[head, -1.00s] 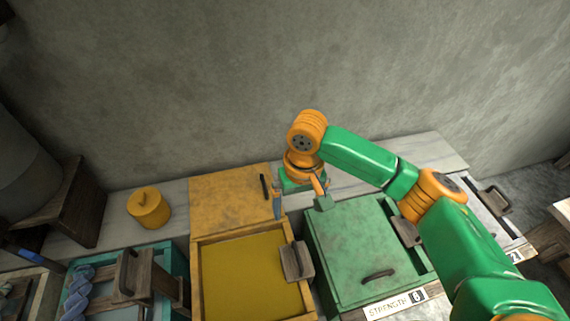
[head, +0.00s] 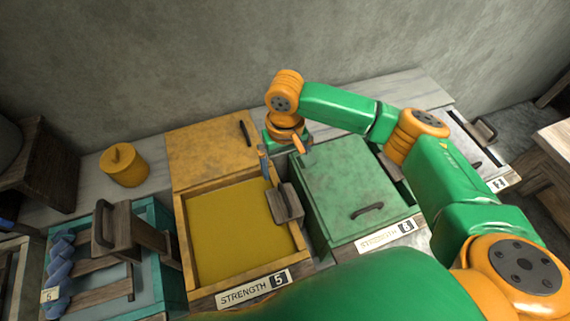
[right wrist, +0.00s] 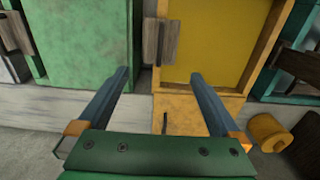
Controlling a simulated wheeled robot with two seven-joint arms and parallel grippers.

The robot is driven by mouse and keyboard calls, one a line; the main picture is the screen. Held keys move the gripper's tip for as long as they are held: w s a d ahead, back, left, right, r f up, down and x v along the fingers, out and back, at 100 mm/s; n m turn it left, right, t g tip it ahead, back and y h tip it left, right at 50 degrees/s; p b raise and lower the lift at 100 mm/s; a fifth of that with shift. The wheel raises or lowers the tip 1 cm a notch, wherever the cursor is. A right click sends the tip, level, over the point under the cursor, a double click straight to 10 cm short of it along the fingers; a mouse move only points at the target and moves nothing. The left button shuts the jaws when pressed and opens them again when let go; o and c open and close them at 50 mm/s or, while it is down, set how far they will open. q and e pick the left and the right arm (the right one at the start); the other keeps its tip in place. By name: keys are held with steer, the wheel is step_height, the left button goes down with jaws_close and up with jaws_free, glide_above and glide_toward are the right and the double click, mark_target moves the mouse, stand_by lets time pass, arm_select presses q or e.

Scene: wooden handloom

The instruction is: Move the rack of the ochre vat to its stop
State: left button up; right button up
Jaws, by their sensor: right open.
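The ochre vat (head: 185,245) is an open yellow box holding dark yellow liquid, with its lid (head: 212,148) lying behind it. Its rack shows as a grey-brown wooden grip (head: 288,203) at the vat's right rim; anything below the liquid is hidden. My right gripper (head: 283,158) is open and empty behind the grip, by the vat's back right corner. In the right wrist view, the grip (right wrist: 161,42) lies ahead of and between the two spread fingers (right wrist: 161,76), apart from both. My left gripper is not in view.
A green lidded vat (head: 350,185) stands close on the right, with a teal vat (head: 160,215) holding a wooden rack and blue yarn on the left. A yellow lidded pot (head: 123,165) sits on the back ledge. A strength plate (head: 252,289) marks the ochre vat's front.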

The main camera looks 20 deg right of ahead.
steer(key=b, duration=0.7)
glide_toward(285, 195)
step_height(285, 195, down, 10)
steer(key=b, duration=0.2)
steer(key=shift+f+b, duration=0.1)
steer(key=shift+b, duration=0.2)
steer(key=shift+f+p, duration=0.25)
steer(key=shift+p, duration=0.05)
jaws_close()
step_height(285, 195, up, 18)
steer(key=p, duration=1.6)
steer(key=shift+w+r+p, duration=0.15)
steer(key=shift+p, duration=0.25)
jaws_free()
step_height(285, 195, up, 7)
